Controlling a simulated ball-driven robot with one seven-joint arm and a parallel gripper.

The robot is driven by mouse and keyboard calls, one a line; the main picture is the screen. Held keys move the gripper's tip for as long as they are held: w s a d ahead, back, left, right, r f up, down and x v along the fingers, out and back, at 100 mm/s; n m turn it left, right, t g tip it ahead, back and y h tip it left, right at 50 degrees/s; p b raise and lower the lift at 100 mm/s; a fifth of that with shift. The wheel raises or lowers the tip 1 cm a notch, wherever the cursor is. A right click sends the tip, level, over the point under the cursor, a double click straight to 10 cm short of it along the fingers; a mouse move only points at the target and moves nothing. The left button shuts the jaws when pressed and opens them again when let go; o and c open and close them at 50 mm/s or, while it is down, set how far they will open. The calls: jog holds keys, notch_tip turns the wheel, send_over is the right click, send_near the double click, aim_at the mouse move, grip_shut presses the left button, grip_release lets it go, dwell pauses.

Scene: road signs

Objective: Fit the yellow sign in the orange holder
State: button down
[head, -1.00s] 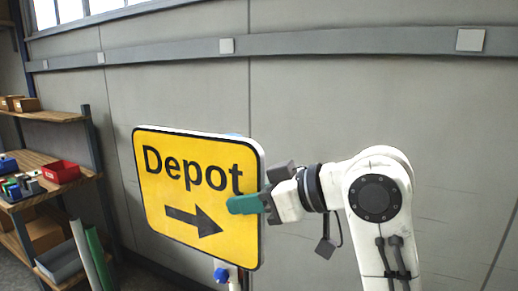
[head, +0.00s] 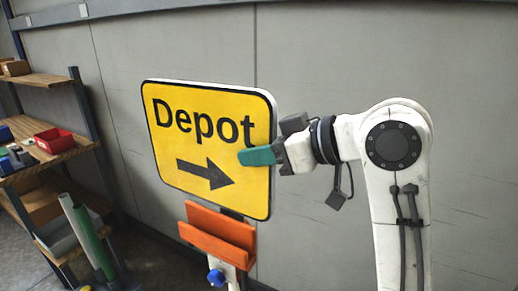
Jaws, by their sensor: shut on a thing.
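The yellow sign (head: 207,150) reads "Depot" with a black arrow pointing right. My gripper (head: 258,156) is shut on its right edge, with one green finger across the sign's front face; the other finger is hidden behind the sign. The orange holder (head: 217,232) sits below the sign on a post, with an upright front plate and a blue knob (head: 216,277) under it. The sign's lower edge is near the holder's top edge, and the sign looks slightly tilted. I cannot tell whether the sign is above the holder's slot or behind it.
A shelf unit (head: 50,143) at the left holds a red bin (head: 54,140), boxes and small items. Green and white rolled tubes (head: 88,235) lean beside it. A plain grey wall (head: 375,65) is behind the sign.

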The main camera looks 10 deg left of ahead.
aim_at(268, 215)
jog(key=shift+f+b, duration=2.9)
jog(key=shift+f, duration=0.9)
jog(key=shift+f+b, duration=1.45)
jog(key=shift+f, duration=1.45)
jog(key=c, duration=0.9)
grip_release()
jog(key=shift+s+f, duration=0.1)
jog(key=shift+f, duration=0.05)
jog(key=shift+d, duration=0.1)
jog(key=b+v, duration=0.1)
jog(key=v, duration=0.9)
jog(key=shift+s+d+r+b, duration=0.1)
jog(key=shift+d+r+b, duration=0.2)
jog(key=shift+b, duration=0.1)
jog(key=shift+f, duration=0.1)
